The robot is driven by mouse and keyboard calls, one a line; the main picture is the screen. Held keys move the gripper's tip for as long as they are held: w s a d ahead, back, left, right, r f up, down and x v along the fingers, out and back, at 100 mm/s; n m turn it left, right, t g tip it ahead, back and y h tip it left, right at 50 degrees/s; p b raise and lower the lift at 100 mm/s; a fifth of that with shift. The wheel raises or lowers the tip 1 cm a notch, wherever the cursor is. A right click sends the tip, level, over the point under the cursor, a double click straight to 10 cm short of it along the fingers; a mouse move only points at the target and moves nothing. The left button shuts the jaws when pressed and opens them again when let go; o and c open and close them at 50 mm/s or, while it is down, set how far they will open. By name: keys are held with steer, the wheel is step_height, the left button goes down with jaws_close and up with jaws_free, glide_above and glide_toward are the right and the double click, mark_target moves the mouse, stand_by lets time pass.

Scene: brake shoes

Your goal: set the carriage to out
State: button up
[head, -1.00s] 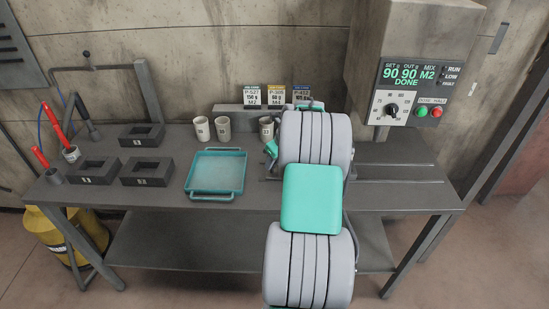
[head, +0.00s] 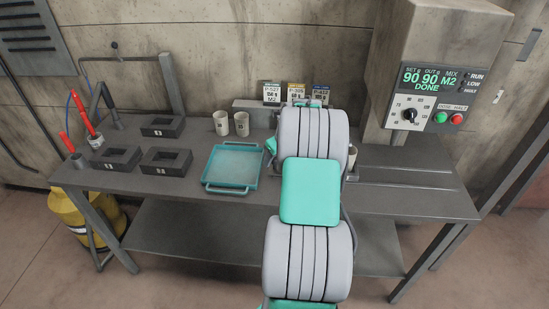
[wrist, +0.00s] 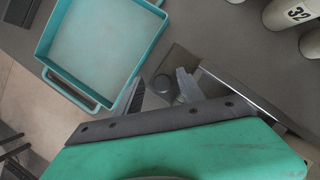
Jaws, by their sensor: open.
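My gripper (wrist: 160,91) is open in the wrist view, with one finger on each side of a dark round knob (wrist: 162,83). I cannot tell whether the fingers touch it. The knob stands by a grey plate (wrist: 180,59) next to a pale metal strip (wrist: 242,93); these look like part of the carriage, mostly hidden by my gripper. In the head view my arm covers the gripper and most of the carriage. Long slots or rails (head: 405,164) run along the bench to the right of my arm.
A teal tray (head: 232,168) lies left of my arm; it also shows in the wrist view (wrist: 105,35). Cups (head: 241,123), dark block holders (head: 166,160) and tags (head: 272,93) are on the bench. The control box (head: 433,95) reads DONE. The bench's right end is clear.

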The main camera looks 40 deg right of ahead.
steer(key=b+v, duration=0.1)
steer(key=v, duration=0.6)
steer(key=shift+r, duration=0.4)
steer(key=shift+s, duration=0.15)
